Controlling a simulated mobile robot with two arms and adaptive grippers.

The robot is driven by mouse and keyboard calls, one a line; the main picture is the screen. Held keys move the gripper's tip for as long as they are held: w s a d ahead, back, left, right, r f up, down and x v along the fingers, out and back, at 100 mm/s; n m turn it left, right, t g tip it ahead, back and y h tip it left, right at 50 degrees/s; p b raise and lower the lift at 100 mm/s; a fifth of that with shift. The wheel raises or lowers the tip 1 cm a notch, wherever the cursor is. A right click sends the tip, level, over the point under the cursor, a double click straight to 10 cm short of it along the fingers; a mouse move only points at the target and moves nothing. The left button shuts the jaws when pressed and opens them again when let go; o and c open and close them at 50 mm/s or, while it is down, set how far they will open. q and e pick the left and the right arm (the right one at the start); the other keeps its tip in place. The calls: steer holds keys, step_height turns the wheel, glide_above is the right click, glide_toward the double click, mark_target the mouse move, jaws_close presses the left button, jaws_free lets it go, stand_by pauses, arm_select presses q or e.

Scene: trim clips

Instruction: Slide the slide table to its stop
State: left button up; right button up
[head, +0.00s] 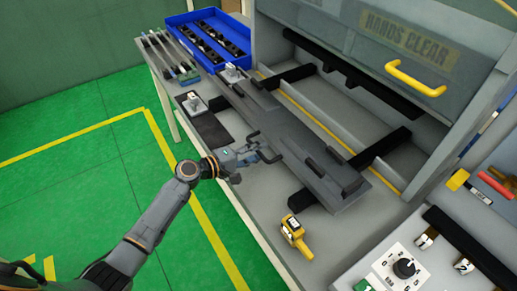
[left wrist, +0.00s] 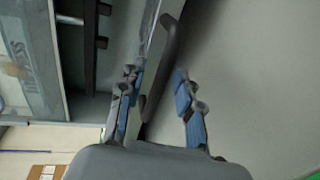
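The slide table (head: 300,145) is a long dark grey plate lying on black rails in the fixture. A black bar handle (head: 272,158) stands on its near edge and also shows in the left wrist view (left wrist: 168,45). My left gripper (head: 260,154) is at this handle. In the left wrist view my left gripper (left wrist: 156,88) is open, with the handle's end between its blue-padded fingers and a gap visible on the right side. Whether a finger touches the handle I cannot tell. My right gripper is not in view.
A grey hood with a yellow handle (head: 415,78) stands raised behind the table. A yellow tool (head: 295,233) lies on the bench front. A blue bin (head: 208,40) is at the back left. A control box with a knob (head: 404,267) is at the lower right.

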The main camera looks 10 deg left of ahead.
arm_select(q)
steer(key=shift+w+d, duration=0.15)
steer(key=shift+w, duration=0.05)
steer(key=shift+d, duration=0.1)
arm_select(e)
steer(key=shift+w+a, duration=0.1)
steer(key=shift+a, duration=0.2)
arm_select(q)
jaws_close()
steer(key=shift+w+f, duration=0.1)
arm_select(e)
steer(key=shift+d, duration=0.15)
